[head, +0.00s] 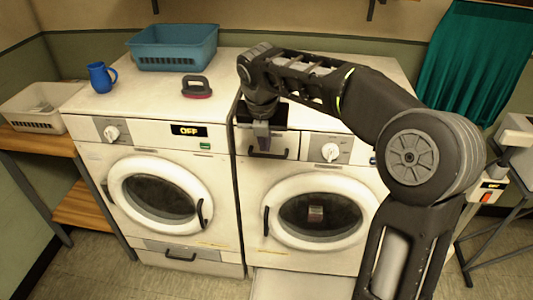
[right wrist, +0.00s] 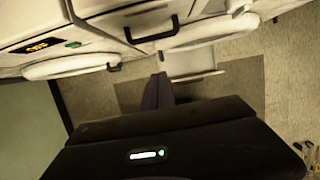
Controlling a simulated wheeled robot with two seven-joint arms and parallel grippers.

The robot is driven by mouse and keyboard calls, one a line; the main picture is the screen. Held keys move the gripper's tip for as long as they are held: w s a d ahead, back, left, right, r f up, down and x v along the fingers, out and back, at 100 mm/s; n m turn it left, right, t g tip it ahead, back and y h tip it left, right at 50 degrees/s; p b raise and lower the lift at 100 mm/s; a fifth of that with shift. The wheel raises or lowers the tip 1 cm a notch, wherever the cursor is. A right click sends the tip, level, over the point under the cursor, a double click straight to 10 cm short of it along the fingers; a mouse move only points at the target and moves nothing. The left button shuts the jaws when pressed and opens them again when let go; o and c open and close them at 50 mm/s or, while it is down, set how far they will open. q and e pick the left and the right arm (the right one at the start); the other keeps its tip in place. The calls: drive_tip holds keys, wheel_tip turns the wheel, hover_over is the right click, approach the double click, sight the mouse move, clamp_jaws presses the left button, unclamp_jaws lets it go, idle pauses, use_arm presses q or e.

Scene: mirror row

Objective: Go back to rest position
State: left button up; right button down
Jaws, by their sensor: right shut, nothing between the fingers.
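My right gripper (head: 262,140) is shut and empty. It points down in front of the upper left part of the right washing machine (head: 335,177), close to the drawer handle (head: 285,155); I cannot tell whether it touches. My right arm reaches in from the right and bends over the machine's top. In the right wrist view the closed fingers (right wrist: 158,92) show beyond the dark gripper body, with nothing held. My left gripper is not in view.
The left washing machine (head: 105,150) stands alongside. A blue basket (head: 175,50), a blue mug (head: 102,77) and a dark-handled red-based object (head: 196,88) sit on top. A white panel (head: 305,285) sticks out low under the right machine. A white basket (head: 42,118) stands left.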

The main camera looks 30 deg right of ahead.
drive_tip(key=shift+a+r, duration=0.15)
drive_tip(key=shift+r, duration=0.25)
drive_tip(key=shift+s, duration=0.1)
drive_tip(key=shift+m, duration=0.3)
